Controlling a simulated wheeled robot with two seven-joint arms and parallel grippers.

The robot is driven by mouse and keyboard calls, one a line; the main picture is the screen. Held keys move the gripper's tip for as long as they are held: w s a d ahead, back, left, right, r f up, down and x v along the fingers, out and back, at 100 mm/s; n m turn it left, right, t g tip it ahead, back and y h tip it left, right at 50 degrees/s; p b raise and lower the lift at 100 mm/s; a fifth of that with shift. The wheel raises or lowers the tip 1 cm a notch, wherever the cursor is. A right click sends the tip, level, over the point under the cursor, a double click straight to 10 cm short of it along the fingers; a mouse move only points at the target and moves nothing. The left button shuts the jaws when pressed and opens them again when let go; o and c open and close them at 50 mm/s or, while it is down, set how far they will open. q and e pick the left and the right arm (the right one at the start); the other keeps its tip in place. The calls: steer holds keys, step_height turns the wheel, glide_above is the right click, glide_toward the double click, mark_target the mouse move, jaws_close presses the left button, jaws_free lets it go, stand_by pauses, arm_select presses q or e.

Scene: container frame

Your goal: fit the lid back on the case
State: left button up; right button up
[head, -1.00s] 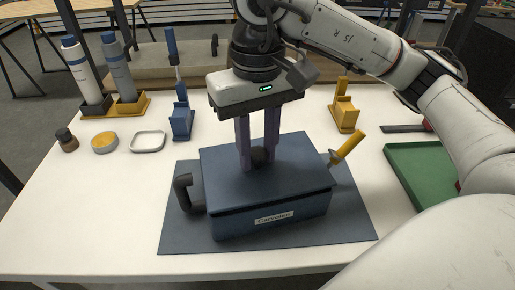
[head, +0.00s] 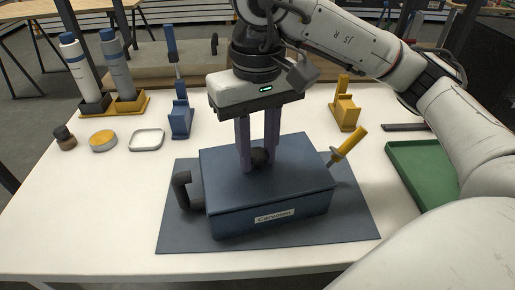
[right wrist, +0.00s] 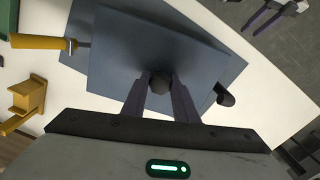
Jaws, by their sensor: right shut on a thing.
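The dark blue case (head: 270,219) stands on a dark mat, with a label on its front and a dark handle (head: 183,191) at its left side. The blue lid (head: 225,174) lies over the top of the case, with a thin dark line under its front edge. I cannot tell if it is fully seated. My right gripper (head: 259,165) points down and is shut on the lid's round dark knob (right wrist: 160,83). My left gripper (right wrist: 256,26) shows only in the right wrist view, at the top right, away from the case, its fingers apart.
A yellow-handled tool (head: 347,146) sticks out at the case's right side. A green tray (head: 408,165) is at the right. A yellow stand (head: 345,108), a blue stand (head: 180,115), bottles, a tin (head: 103,140) and a white dish (head: 147,139) stand behind. The front left table is clear.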

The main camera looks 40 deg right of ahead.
arm_select(q)
steer(key=shift+s+f, duration=0.1)
steer(key=shift+f, duration=0.2)
arm_select(e)
steer(key=shift+f, duration=0.2)
arm_select(q)
steer(key=shift+s+f, duration=0.1)
steer(key=shift+s, duration=0.15)
arm_select(e)
steer(key=o, duration=1.2)
steer(key=shift+c, duration=0.2)
step_height(320, 180, up, 3)
steer(key=shift+r+p, duration=0.1)
steer(key=shift+p, duration=0.3)
step_height(320, 180, up, 6)
steer(key=shift+p, duration=1)
arm_select(q)
steer(key=r, duration=0.3)
steer(key=shift+w+r, duration=0.15)
steer(key=shift+w, duration=0.15)
arm_select(e)
steer(key=shift+r, duration=0.55)
